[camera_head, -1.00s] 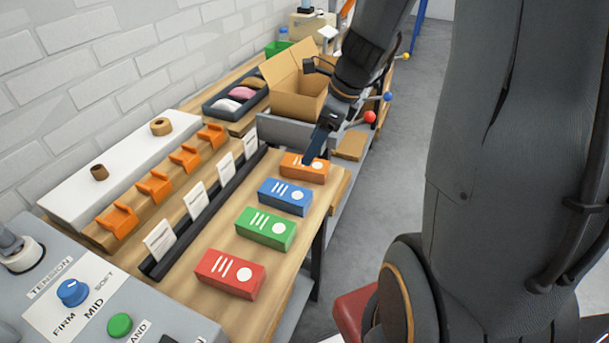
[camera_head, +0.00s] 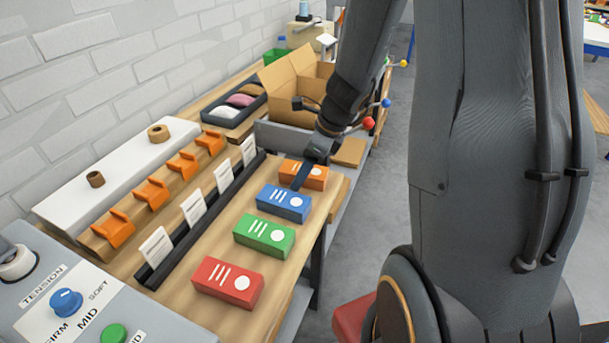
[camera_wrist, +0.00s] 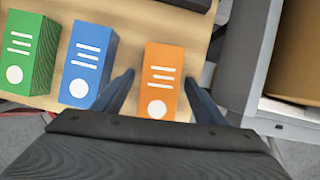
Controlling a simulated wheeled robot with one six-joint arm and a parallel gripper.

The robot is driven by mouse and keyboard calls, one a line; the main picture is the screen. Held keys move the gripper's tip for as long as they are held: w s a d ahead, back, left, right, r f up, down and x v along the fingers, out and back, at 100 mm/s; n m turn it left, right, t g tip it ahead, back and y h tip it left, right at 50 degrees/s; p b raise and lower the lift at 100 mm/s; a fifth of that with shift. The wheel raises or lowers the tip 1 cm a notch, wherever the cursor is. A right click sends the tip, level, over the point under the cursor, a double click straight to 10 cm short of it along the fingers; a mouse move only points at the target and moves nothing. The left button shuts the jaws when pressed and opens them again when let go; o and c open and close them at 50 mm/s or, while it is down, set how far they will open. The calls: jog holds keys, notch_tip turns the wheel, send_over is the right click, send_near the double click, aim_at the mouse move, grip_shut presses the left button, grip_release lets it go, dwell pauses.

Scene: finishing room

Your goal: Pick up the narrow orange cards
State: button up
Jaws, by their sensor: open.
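The narrow orange cards are an orange block-like pack (camera_head: 313,177) with white lines and a white dot. It lies at the far end of the row on the wooden table (camera_head: 190,270). In the wrist view the orange pack (camera_wrist: 161,80) lies between the two fingers of my gripper (camera_wrist: 160,95). My gripper is open, with one finger on each side of the pack and a gap visible at the left finger. In the head view my gripper (camera_head: 305,172) partly covers the pack. I cannot tell how high the fingers are above the table.
A blue pack (camera_head: 284,202) lies close beside the orange one, then a green pack (camera_head: 264,235) and a red pack (camera_head: 228,283). A dark rail (camera_head: 205,225) with white cards runs along their left. A grey wall (camera_wrist: 250,60) and a cardboard box (camera_head: 290,90) stand beyond.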

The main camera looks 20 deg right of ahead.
jog(key=shift+c, duration=0.5)
jog(key=c, duration=1.2)
